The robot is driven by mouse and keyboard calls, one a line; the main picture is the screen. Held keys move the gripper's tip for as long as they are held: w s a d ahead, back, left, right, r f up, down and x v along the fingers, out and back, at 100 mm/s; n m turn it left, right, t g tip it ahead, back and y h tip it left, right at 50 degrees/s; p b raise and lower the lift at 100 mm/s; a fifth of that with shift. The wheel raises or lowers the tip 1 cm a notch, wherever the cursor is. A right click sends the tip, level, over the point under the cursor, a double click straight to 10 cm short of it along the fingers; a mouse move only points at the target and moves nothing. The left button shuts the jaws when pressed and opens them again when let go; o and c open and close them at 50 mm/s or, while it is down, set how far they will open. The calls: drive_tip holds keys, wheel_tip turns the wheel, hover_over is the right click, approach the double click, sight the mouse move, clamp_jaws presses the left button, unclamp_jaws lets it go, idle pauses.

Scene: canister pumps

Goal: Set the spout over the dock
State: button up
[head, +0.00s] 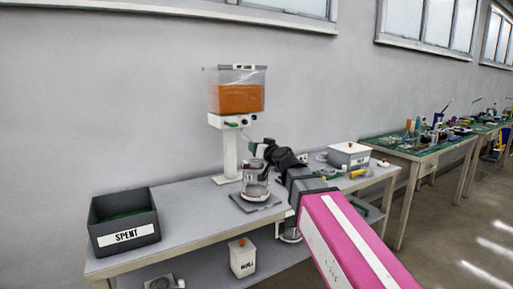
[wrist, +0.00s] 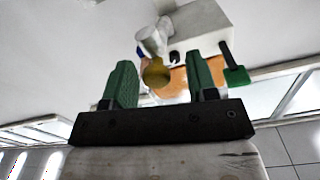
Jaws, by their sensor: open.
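The dispenser (head: 217,121) stands at the back of the bench, with a clear tank of orange liquid (head: 240,98) on its white head. In the wrist view, a white spout-like part with a yellow end (wrist: 157,72) shows between my gripper's green fingers. My gripper (head: 253,149) is open below the dispenser head, its fingers apart; I cannot tell whether either touches the spout. A green lever (wrist: 234,66) sits beside the right finger. A glass jar (head: 256,190) stands on a dark square pad (head: 237,203), perhaps the dock, below my gripper. The spout is hard to make out in the head view.
A dark bin labelled SPENT (head: 125,236) stands at the bench's left end. A white labelled box (head: 349,155) and small tools lie at the right end. The lower shelf holds another white box (head: 242,258). The bench (head: 190,212) is clear between the SPENT bin and pad.

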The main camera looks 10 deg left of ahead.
drive_tip(key=v, duration=0.9)
drive_tip(key=shift+a, duration=0.1)
drive_tip(key=w+d+f+m+g+h, duration=0.15)
drive_tip(key=d+f, duration=0.25)
drive_tip(key=f, duration=0.4)
drive_tip(key=d+f+g+h, duration=0.2)
drive_tip(key=d+f+g, duration=0.15)
drive_tip(key=f, duration=0.55)
drive_tip(key=d+f+g+h, duration=0.15)
drive_tip(key=d+f, duration=0.25)
drive_tip(key=f, duration=0.4)
drive_tip(key=s+d+f+m+g+h, duration=0.2)
drive_tip(key=s+d+f, duration=0.3)
drive_tip(key=d+f, duration=0.5)
drive_tip(key=s+d+f+m+g+h, duration=0.2)
drive_tip(key=s+d+f+g+h, duration=0.2)
drive_tip(key=d+f, duration=0.6)
drive_tip(key=shift+s+f+g+h, duration=0.4)
drive_tip(key=shift+s+g, duration=0.15)
drive_tip(key=shift+s, duration=0.25)
drive_tip(key=shift+a+m, duration=0.1)
drive_tip(key=shift+m, duration=0.15)
